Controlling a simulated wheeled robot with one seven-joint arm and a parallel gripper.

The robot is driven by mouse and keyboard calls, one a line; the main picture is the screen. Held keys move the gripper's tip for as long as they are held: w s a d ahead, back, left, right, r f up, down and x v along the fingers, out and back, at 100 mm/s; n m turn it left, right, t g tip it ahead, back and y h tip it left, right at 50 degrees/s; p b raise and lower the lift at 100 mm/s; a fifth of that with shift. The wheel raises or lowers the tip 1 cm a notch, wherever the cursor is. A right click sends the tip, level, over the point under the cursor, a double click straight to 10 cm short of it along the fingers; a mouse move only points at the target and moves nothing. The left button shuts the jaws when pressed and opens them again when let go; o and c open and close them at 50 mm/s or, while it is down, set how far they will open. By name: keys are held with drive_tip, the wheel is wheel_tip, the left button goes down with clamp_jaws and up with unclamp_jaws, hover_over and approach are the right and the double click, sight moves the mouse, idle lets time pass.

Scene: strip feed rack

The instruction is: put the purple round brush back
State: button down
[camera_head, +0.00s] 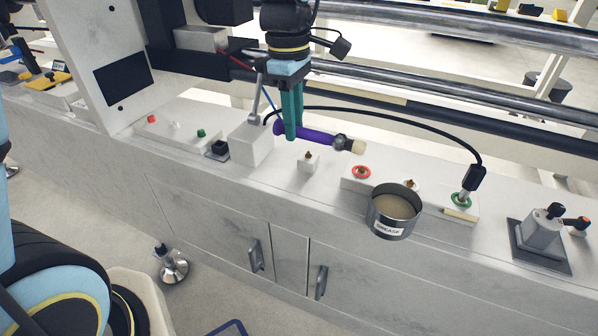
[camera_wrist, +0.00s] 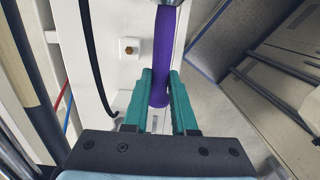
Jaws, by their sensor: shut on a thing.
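The purple round brush (camera_head: 312,135) has a purple handle, a dark metal collar and pale bristles. My gripper (camera_head: 291,134), with teal fingers, is shut on its handle near the left end. The brush lies nearly level, bristles to the right, and seems to be held above the white bench. In the wrist view the purple handle (camera_wrist: 163,60) runs up from between the fingertips (camera_wrist: 160,98); the bristles are out of that view. A round metal tin labelled GREASE (camera_head: 392,228) stands open on the bench, right of the brush and nearer the front edge.
A white block (camera_head: 250,145) stands just left of the brush. Red (camera_head: 361,172) and green (camera_head: 461,200) rings sit on the bench. A black cable (camera_head: 400,117) arcs over to a connector at the green ring. A lever box (camera_head: 543,232) stands far right. Metal rails run behind.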

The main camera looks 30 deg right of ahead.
hover_over(291, 183)
wheel_tip(291, 183, down, 7)
drive_tip(key=shift+a+r, duration=0.15)
drive_tip(key=shift+r, duration=0.05)
drive_tip(key=shift+f, duration=2.25)
drive_tip(key=shift+f, duration=0.1)
drive_tip(key=c, duration=0.7)
unclamp_jaws()
drive_tip(key=shift+b, duration=0.3)
drive_tip(key=r, duration=0.8)
drive_tip(key=r+p, duration=0.1)
drive_tip(key=r, duration=0.3)
drive_tip(key=shift+w+r, duration=0.15)
drive_tip(key=shift+w, duration=0.15)
